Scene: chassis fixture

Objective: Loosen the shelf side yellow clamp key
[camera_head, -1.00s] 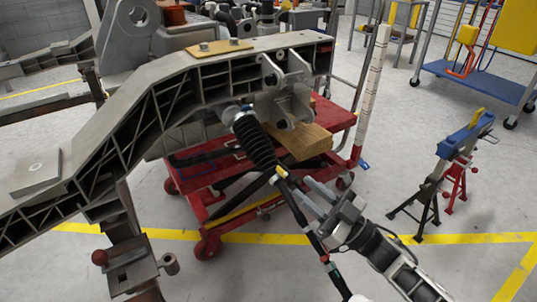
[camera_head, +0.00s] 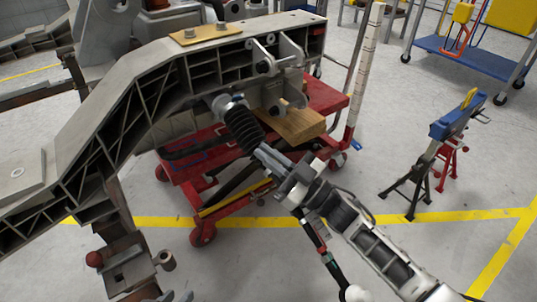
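A rod with a ribbed black boot (camera_head: 243,130) hangs from the grey chassis beam (camera_head: 125,95) and runs down to the lower right. My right gripper (camera_head: 268,157) comes in from the lower right, with its fingertips at the rod just below the boot. Its fingers lie close together, and I cannot tell whether they are shut on anything.
A red cart (camera_head: 325,95) with a wooden block (camera_head: 290,124) stands behind the rod. A blue-topped stand (camera_head: 458,115) is at the right, near a blue shelf trolley (camera_head: 470,80). A grey bracket (camera_head: 130,272) stands at the lower left. Open floor lies between.

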